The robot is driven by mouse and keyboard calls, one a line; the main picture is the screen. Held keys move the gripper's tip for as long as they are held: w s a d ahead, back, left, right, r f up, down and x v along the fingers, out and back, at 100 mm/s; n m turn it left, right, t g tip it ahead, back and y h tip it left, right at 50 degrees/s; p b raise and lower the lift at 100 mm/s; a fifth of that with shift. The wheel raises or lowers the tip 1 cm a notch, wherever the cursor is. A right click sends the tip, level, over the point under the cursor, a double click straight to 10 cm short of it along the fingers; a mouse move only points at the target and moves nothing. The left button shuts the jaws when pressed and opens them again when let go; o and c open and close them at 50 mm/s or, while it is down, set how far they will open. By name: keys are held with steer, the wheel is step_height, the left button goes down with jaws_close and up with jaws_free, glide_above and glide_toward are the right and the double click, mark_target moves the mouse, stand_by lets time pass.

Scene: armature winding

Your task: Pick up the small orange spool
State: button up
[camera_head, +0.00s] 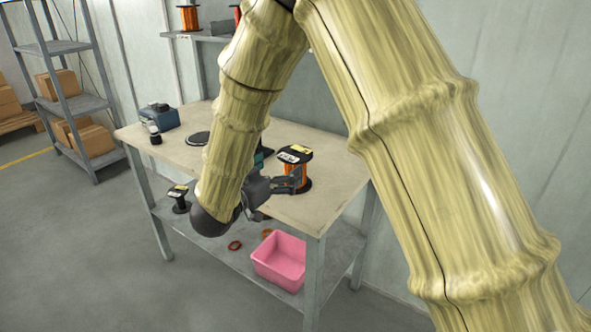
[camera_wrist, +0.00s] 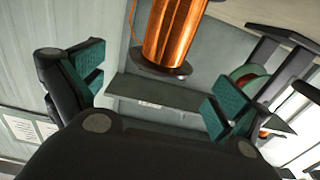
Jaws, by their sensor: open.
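An orange spool (camera_head: 294,172) with black end plates and a pale label on top stands upright on the workbench (camera_head: 325,190). My gripper (camera_head: 278,172) is low beside its left side, with its fingers partly hidden by my arm. In the wrist view my gripper (camera_wrist: 160,84) is open, teal pads apart, with nothing between them. A copper-orange spool (camera_wrist: 174,32) shows at the top, beyond the fingers and cut off by the frame. I cannot tell whether it is the bench spool. Another orange spool (camera_head: 190,18) stands on the wall shelf.
A blue-grey device (camera_head: 160,117) and a dark disc (camera_head: 198,138) sit further back. A pink bin (camera_head: 280,262) is on the lower shelf. A grey rack (camera_head: 62,105) holds boxes at left.

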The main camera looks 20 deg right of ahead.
mark_target(295, 153)
steer(key=shift+x, duration=3.95)
steer(key=shift+w+a+r, duration=0.1)
steer(key=shift+w+a, duration=0.05)
steer(key=shift+c, duration=0.4)
steer(key=c, duration=2)
steer(key=shift+r, duration=0.1)
jaws_close()
